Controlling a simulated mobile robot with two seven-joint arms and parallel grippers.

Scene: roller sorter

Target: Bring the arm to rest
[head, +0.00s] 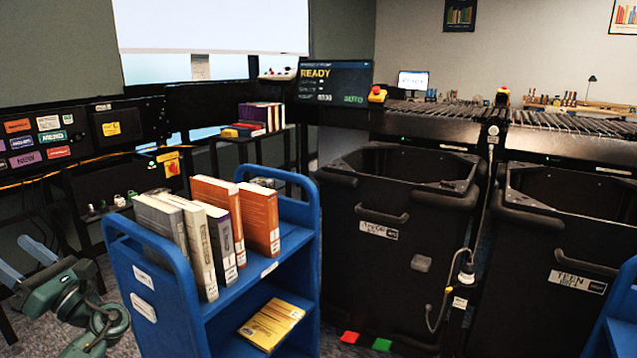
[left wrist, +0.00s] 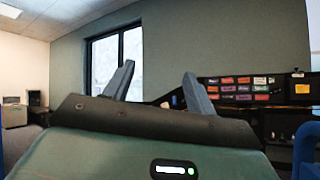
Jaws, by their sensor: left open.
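My left gripper (head: 25,262) is at the lower left of the head view, left of the blue book cart. Its two blue-grey fingers are apart with nothing between them, and they point up and to the left. In the left wrist view the open fingers (left wrist: 160,85) stand in front of a window and a grey-green wall. The gripper is apart from the cart and from the panel of labels. My right gripper is not in view.
A blue cart (head: 160,240) carries several upright books (head: 262,215), with a yellow book (head: 271,324) on its lower shelf. Black bins (head: 400,265) stand right of it. A label panel (head: 50,135) is on the left. A screen (head: 335,82) reads READY.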

